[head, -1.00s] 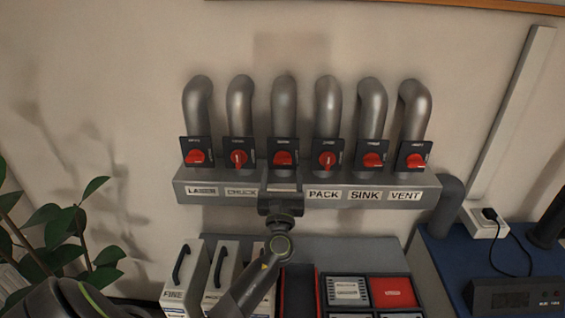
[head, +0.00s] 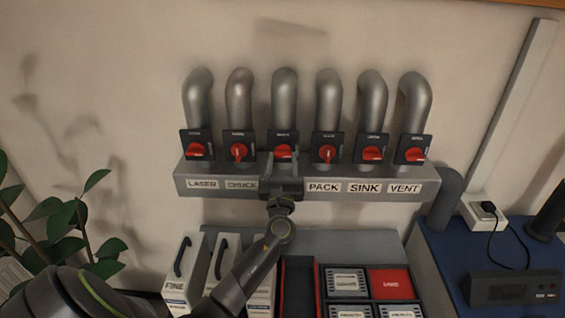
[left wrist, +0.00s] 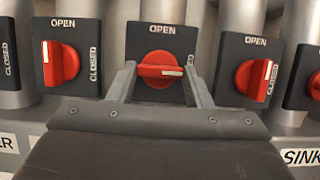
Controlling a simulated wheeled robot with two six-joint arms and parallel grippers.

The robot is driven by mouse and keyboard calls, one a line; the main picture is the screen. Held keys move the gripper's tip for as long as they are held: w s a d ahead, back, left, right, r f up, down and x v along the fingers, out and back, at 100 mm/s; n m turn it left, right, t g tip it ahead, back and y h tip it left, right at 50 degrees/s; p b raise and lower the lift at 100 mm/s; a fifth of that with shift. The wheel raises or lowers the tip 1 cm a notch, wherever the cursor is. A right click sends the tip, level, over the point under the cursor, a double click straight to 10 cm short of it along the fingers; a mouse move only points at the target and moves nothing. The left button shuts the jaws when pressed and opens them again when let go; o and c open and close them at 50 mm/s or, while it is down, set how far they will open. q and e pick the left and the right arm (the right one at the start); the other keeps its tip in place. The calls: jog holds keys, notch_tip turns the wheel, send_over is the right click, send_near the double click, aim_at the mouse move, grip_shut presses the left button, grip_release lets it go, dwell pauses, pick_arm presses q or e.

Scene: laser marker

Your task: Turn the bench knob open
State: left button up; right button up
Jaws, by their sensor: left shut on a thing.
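The bench knob is the red knob (head: 284,151) third from the left on the grey manifold; its name label is hidden behind my left gripper. In the left wrist view the knob (left wrist: 158,68) lies level on its dark plate, its white mark at the right, towards the partly hidden CLOSED lettering. OPEN stands above it. My left gripper (head: 284,164) reaches up from below. In the left wrist view its two fingers (left wrist: 160,76) stand on either side of the knob, shut on it. My right gripper is not in view.
Neighbouring knobs, chuck (head: 239,152) and pack (head: 327,152), stand upright close on both sides. Laser, sink and vent knobs lie roughly level. Below are white file boxes (head: 178,270), a tray with boxes (head: 318,285) and a plant (head: 60,235) at the left.

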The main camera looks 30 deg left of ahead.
pick_arm(q)
jog(key=shift+f, duration=0.1)
